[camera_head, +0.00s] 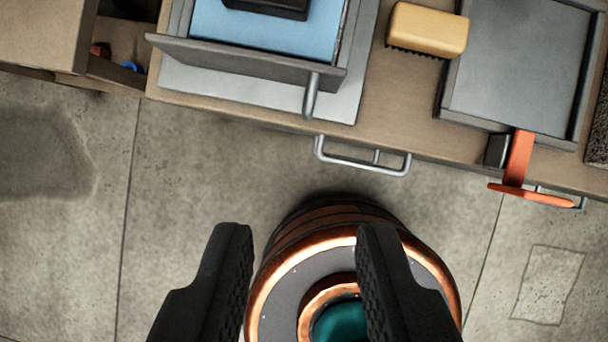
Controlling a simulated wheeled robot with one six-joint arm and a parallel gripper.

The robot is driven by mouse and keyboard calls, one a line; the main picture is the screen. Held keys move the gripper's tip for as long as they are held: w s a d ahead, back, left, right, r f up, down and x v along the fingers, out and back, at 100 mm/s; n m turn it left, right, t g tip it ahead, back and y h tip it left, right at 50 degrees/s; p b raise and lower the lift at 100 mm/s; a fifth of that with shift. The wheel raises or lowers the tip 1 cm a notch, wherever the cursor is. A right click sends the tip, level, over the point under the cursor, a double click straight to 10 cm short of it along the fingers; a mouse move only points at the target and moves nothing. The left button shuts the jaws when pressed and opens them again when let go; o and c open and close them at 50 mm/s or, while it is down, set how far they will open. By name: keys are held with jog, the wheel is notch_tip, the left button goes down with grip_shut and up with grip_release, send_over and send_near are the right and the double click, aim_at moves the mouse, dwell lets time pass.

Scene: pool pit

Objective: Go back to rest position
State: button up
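My gripper (300,265) is in the lower middle of the picture, seen from behind. Its two black fingers stand wide apart with nothing between them. It is over the floor and a round barrel-like object, and apart from the worktop.
A round dark object with copper rings and a teal centre (257,318) is below my fingers. At the top are a wooden worktop (375,110), a grey-framed blue tray (240,55), a brush (428,29), a grey tray (515,60) and an orange-handled tool (519,160). Drawer handles stick out.

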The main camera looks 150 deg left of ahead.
jog(key=s+a+r+n+t+y, duration=0.1)
jog(key=s+a+r+n+t, duration=0.3)
jog(key=s+r+t, duration=0.5)
notch_tip(320, 180, up, 3)
jog(key=a+t, duration=0.1)
jog(key=t, duration=0.3)
jog(key=shift+s+y, duration=0.25)
jog(key=shift+y, duration=0.05)
jog(key=shift+a, duration=0.1)
dwell(1.4)
